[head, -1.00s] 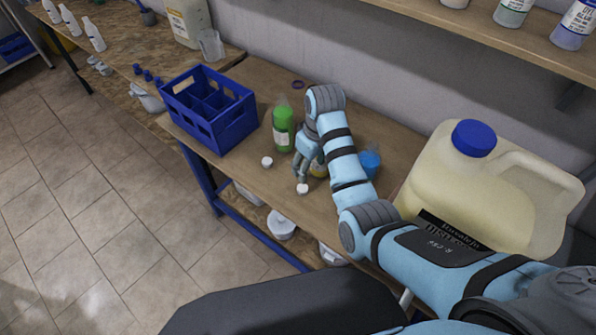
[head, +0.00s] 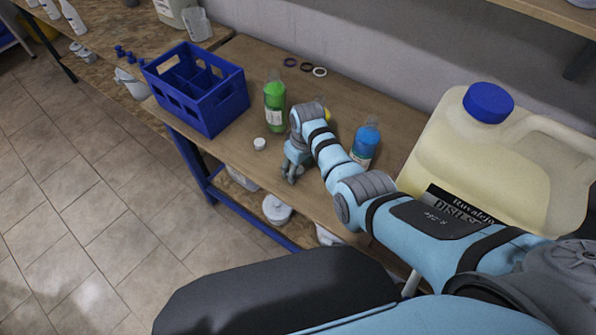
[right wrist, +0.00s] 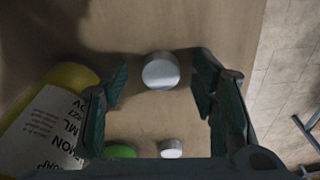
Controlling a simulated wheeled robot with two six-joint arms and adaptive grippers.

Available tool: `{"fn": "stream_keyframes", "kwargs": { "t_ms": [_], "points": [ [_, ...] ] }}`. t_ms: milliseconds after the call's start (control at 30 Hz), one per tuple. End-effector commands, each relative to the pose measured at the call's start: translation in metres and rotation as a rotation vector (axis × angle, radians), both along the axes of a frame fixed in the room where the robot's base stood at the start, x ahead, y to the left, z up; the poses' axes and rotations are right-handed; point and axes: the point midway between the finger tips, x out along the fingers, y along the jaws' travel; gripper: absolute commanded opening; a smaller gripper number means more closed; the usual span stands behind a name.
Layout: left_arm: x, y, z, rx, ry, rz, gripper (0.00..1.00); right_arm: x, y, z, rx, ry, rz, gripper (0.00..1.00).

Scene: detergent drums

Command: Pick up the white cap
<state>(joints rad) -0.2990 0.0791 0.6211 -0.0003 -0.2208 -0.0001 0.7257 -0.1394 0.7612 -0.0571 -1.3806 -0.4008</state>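A white round cap (right wrist: 160,72) lies on the wooden table between the spread fingers of my right gripper (right wrist: 160,88) in the right wrist view. The fingers are open and apart from it, with a gap on each side. In the head view the right gripper (head: 291,174) is low over the table's front part and mostly hides this cap. A second white cap (head: 260,143) lies to its left, near the green bottle (head: 275,108); it also shows in the right wrist view (right wrist: 171,148). My left gripper is not in view.
A yellow bottle (right wrist: 62,100) stands close beside the right gripper, and a blue bottle (head: 366,142) stands right of it. A blue crate (head: 205,108) is at the left, several rings (head: 306,67) at the back. A big jug (head: 470,150) stands at the right.

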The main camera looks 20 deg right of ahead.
Motion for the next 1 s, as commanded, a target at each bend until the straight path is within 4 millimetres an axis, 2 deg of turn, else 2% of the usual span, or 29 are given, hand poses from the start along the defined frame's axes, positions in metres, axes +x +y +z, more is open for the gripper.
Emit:
{"fn": "stream_keyframes", "kwargs": {
  "t_ms": [67, 267, 667, 767, 867, 1000],
  "points": [
    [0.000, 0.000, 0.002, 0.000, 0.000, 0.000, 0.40, 0.000, 0.000, 0.002, 0.000, 0.000, 0.000, 0.51],
    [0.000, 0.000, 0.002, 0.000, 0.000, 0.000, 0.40, 0.000, 0.000, 0.002, 0.000, 0.000, 0.000, 0.21],
    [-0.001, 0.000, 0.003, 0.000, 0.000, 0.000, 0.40, 0.000, 0.000, 0.005, 0.000, 0.000, 0.001, 0.20],
    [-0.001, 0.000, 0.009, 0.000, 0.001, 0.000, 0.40, 0.000, 0.000, 0.015, -0.001, -0.001, 0.001, 0.20],
    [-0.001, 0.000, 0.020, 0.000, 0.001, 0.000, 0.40, 0.000, 0.000, 0.035, 0.000, -0.002, 0.001, 0.20],
    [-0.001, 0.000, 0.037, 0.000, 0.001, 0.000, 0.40, 0.002, 0.000, 0.085, 0.001, -0.005, 0.001, 0.20]
  ]
}}
